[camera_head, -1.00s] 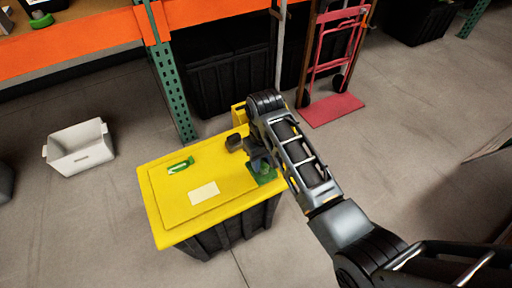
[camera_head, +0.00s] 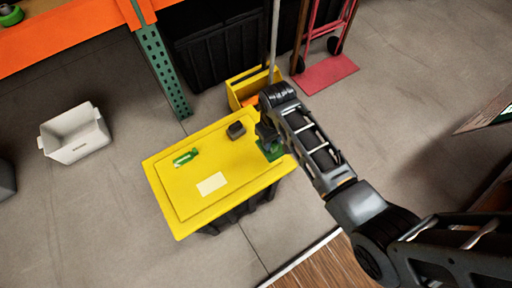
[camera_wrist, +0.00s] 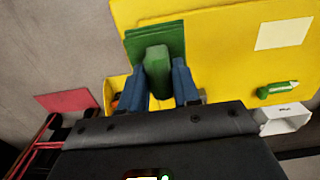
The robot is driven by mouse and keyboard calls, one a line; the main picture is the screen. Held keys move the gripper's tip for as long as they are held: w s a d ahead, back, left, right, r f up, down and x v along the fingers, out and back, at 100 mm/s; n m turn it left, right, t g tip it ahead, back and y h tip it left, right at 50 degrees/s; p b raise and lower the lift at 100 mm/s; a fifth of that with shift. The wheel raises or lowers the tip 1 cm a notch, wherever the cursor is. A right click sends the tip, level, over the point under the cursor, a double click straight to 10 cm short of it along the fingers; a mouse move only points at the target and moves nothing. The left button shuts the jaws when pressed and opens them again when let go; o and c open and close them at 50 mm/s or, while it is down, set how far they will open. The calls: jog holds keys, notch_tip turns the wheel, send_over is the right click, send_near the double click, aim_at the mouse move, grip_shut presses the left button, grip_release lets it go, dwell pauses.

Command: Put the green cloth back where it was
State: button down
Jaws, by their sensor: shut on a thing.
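The green cloth shows as a dark green flat piece (camera_wrist: 155,38) with a lighter raised green part between my fingers in the wrist view. My gripper (camera_wrist: 158,70) has its blue fingers shut on that raised part. In the head view the green cloth (camera_head: 271,151) is at the right edge of the yellow lid (camera_head: 212,208) of a black tote, partly hidden by my gripper (camera_head: 266,138). I cannot tell whether the cloth touches the lid or hangs just above it.
On the lid are a small dark block (camera_head: 236,130), a green-and-white tool (camera_head: 186,158) and a pale label (camera_head: 211,184). A yellow bin (camera_head: 240,98) stands behind. A white bin (camera_head: 75,138), shelf post (camera_head: 160,65) and red hand truck (camera_head: 328,74) stand around; grey floor is open at left.

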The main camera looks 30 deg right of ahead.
jog(key=w+a+f, duration=0.1)
jog(key=w+a+f+b, duration=0.1)
jog(key=w+a, duration=0.1)
jog(key=shift+a+f, duration=0.25)
jog(key=shift+f, duration=0.15)
jog(key=shift+f+b, duration=0.45)
jog(key=shift+f, duration=1.55)
jog(key=shift+f, duration=0.2)
jog(key=c, duration=0.8)
grip_release()
jog(key=shift+r, duration=0.1)
notch_tip(320, 180, up, 12)
jog(key=p, duration=0.2)
jog(key=shift+p, duration=0.4)
